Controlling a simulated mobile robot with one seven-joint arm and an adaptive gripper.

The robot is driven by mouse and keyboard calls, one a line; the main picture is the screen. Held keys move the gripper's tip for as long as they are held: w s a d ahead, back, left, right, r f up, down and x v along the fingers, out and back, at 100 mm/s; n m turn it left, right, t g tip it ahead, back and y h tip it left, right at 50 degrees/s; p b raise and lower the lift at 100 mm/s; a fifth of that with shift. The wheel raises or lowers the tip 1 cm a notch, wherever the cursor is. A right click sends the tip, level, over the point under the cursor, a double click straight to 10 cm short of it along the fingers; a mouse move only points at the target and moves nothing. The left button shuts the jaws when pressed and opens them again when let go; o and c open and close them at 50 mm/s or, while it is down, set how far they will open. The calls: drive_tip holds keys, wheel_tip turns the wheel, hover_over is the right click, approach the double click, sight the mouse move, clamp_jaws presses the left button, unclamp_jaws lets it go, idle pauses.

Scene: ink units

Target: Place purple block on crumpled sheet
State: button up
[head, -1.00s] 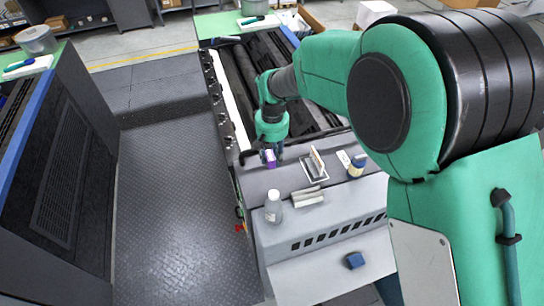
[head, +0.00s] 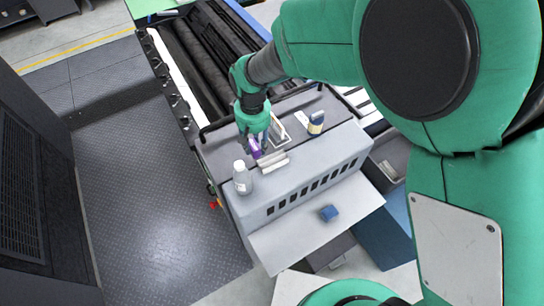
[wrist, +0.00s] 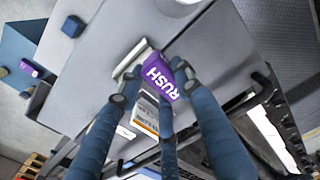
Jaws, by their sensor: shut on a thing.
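The purple block (head: 254,148) is held at the tips of my gripper (head: 258,138), above or at the grey machine top; I cannot tell whether it touches the surface. In the wrist view the block (wrist: 158,75) shows white "RUSH" lettering between the dark blue fingers of my gripper (wrist: 152,88), which is shut on it. I cannot clearly make out a crumpled sheet. A small pale thing (wrist: 4,72) at the wrist view's left edge is too small to identify.
A bottle (head: 242,178) and a pale grey holder (head: 273,161) stand close to the block. A framed tray (head: 280,130) and a dark-capped jar (head: 316,123) are behind. A blue block (head: 329,213) sits on the lower ledge. A grey bin (head: 378,172) is to the right.

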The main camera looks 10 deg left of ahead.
drive_tip(key=s+d+f+p, duration=0.1)
drive_tip(key=s+d, duration=0.9)
drive_tip(key=d, duration=0.4)
drive_tip(key=shift+d+f, duration=0.2)
drive_tip(key=shift+f, duration=0.1)
drive_tip(key=p, duration=0.2)
hover_over(274, 157)
drive_tip(key=shift+s+d+f, duration=0.3)
drive_tip(key=shift+s+f, duration=0.1)
drive_tip(key=shift+f, duration=0.3)
drive_tip(key=shift+w+a, duration=0.1)
drive_tip(key=shift+w+a, duration=0.15)
drive_tip(key=shift+w, duration=0.15)
drive_tip(key=shift+f, duration=1.8)
drive_tip(key=shift+f, duration=0.15)
drive_tip(key=o, duration=1.2)
drive_tip(key=shift+c, duration=0.2)
